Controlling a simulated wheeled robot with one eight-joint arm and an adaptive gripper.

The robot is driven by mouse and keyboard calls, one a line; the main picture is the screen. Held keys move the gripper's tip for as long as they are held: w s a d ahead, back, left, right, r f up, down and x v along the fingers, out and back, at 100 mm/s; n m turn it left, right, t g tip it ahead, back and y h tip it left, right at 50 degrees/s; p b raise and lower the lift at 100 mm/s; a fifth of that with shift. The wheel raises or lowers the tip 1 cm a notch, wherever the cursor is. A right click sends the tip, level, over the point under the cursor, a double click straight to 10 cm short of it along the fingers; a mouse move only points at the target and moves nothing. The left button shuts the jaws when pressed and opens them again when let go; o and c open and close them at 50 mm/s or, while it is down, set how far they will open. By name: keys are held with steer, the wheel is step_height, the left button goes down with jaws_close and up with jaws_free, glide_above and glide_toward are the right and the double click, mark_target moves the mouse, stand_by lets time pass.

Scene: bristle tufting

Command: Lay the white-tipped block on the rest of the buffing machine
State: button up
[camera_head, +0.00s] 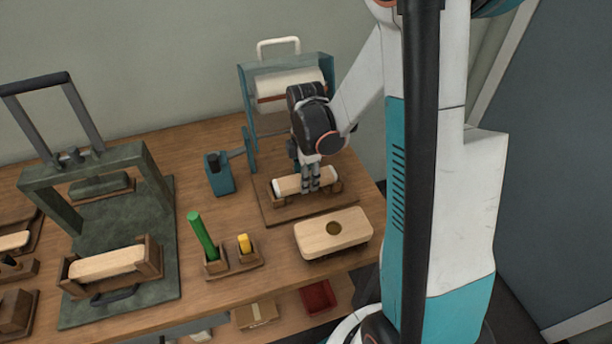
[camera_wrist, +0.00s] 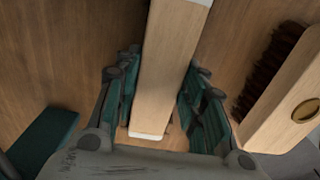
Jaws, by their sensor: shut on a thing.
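The white-tipped block (camera_head: 291,185) is a long pale wooden bar with white ends. In the wrist view the block (camera_wrist: 165,70) runs lengthwise between my fingers. My gripper (camera_head: 311,188) is shut on it, pointing down from above. The block is at a dark wooden cradle (camera_head: 279,202) on a brown board; whether it touches the cradle is unclear. The buffing machine (camera_head: 245,85), a teal frame with a white roller (camera_head: 290,82) and a top handle, stands behind my gripper. A brown bar (camera_head: 270,99) crosses before the roller; I cannot tell if this is the rest.
A wooden brush (camera_head: 333,236) lies in front of the cradle; its dark bristles (camera_wrist: 268,68) show in the wrist view. A teal box with a lever (camera_head: 220,176) stands left. Green (camera_head: 203,235) and yellow (camera_head: 244,243) pieces stand in holders. A dark press (camera_head: 95,175) is farther left.

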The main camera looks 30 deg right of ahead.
steer(key=shift+f+b, duration=0.4)
stand_by(0.6)
steer(key=o, duration=1.2)
steer(key=shift+o, duration=0.7)
steer(key=o, duration=0.3)
steer(key=shift+r, duration=0.1)
steer(key=shift+r+p, duration=2.85)
steer(key=shift+r, duration=1.1)
